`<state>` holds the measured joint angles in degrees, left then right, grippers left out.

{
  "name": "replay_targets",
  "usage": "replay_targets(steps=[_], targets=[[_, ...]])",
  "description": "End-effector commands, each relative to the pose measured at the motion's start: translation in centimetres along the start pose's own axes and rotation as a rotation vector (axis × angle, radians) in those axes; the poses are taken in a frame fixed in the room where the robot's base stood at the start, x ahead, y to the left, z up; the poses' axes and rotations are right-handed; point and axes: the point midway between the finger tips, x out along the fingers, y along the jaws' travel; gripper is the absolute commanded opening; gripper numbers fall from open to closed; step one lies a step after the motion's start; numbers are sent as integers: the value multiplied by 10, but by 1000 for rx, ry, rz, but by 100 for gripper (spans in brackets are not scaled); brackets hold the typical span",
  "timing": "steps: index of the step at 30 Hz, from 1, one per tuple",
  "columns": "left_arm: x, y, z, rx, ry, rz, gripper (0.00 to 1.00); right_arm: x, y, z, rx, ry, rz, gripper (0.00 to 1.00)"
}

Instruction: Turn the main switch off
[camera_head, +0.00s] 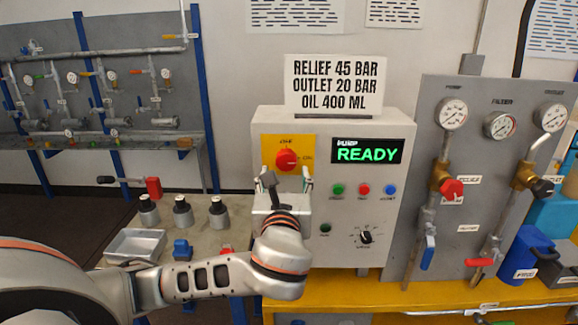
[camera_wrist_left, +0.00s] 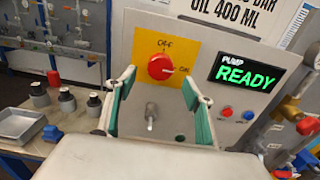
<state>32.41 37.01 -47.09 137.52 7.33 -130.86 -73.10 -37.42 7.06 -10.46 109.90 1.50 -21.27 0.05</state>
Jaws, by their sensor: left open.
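The main switch is a red rotary knob (camera_head: 286,159) on a yellow plate (camera_head: 306,147) at the upper left of the grey control box. In the left wrist view the knob (camera_wrist_left: 160,67) has a pale mark turned toward ON at its right, with OFF printed above. My left gripper (camera_head: 288,183) is just below and in front of the knob. Its green-padded fingers are open and empty; in the left wrist view the gripper (camera_wrist_left: 159,80) has one finger on each side below the knob. I cannot tell whether they touch it. My right gripper is not in view.
The pump display (camera_head: 367,150) glows READY. Small buttons (camera_head: 364,189) and a black selector (camera_head: 366,237) are on the box. A silver peg (camera_wrist_left: 151,116) sticks out below the yellow plate. Gauges and valves (camera_head: 452,188) stand right; a tray (camera_head: 136,244) and weights are left.

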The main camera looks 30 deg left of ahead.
Motion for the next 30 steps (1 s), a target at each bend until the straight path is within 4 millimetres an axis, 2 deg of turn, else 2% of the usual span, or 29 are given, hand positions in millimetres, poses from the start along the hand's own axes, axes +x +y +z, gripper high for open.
replay_targets(steps=[3,9,21,25,26,30], targets=[[20,0,1,3,-2,2,52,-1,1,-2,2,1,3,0],[44,0,1,0,-1,1,52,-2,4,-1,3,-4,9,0],[52,0,-1,-3,2,-1,52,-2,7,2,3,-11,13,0],[52,0,-1,-3,2,-1,18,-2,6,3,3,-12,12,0],[52,0,-1,-3,2,-1,14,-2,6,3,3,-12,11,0],[52,0,-1,-4,2,-1,14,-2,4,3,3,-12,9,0]])
